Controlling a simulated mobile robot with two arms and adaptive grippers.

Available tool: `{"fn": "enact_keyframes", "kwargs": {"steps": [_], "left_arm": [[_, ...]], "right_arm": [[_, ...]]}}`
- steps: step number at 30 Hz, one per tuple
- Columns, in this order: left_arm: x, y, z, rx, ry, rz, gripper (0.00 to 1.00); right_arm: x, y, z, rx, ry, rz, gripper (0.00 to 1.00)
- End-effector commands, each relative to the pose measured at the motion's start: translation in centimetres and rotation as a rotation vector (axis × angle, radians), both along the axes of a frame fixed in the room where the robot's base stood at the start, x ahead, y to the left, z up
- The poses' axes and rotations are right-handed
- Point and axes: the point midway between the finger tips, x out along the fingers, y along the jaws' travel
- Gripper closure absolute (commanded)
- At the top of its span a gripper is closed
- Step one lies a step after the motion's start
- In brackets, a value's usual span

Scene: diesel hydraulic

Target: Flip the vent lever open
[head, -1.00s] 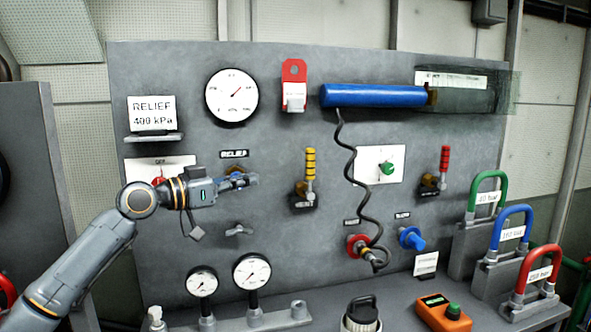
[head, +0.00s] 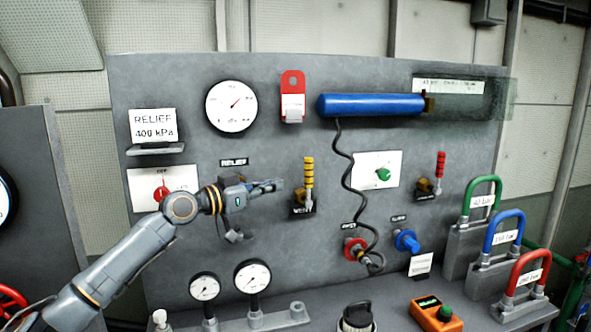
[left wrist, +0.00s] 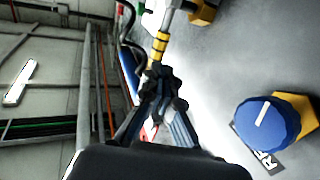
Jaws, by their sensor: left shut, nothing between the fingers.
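In the left wrist view the yellow-banded handle (left wrist: 160,44) shows just beyond my fingertips. My left gripper (head: 277,186) reaches in from the left, with its fingertips a little left of the handle. In the wrist view the fingers of the left gripper (left wrist: 162,82) are together and nothing shows between them. I cannot tell whether they touch the handle. My right gripper is not in view.
A blue relief knob (left wrist: 268,122) sits close beside the left gripper. A red-handled lever (head: 440,166), a blue cylinder (head: 370,105) and a hanging black coiled hose (head: 349,190) are to the right. Gauges (head: 252,276) stand below. The panel around the vent lever is mostly bare.

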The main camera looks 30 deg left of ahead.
Motion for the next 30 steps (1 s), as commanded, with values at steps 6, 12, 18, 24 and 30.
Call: {"fn": "enact_keyframes", "kwargs": {"steps": [6,12,18,24,30], "left_arm": [[3.8,-1.3,0.8,-0.003,-0.002,-0.002,1.0],[6.1,-2.0,0.4,-0.001,-0.001,0.0,1.0],[6.7,-2.2,0.1,0.001,0.0,-0.001,1.0],[6.7,-2.2,0.0,0.002,-0.001,0.0,1.0],[6.7,-2.3,0.2,0.01,0.007,0.0,1.0]], "right_arm": [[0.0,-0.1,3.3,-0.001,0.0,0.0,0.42],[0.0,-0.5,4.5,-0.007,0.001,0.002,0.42],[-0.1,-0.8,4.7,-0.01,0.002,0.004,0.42],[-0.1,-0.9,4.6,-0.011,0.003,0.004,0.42],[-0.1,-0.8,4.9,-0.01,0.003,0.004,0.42]]}}
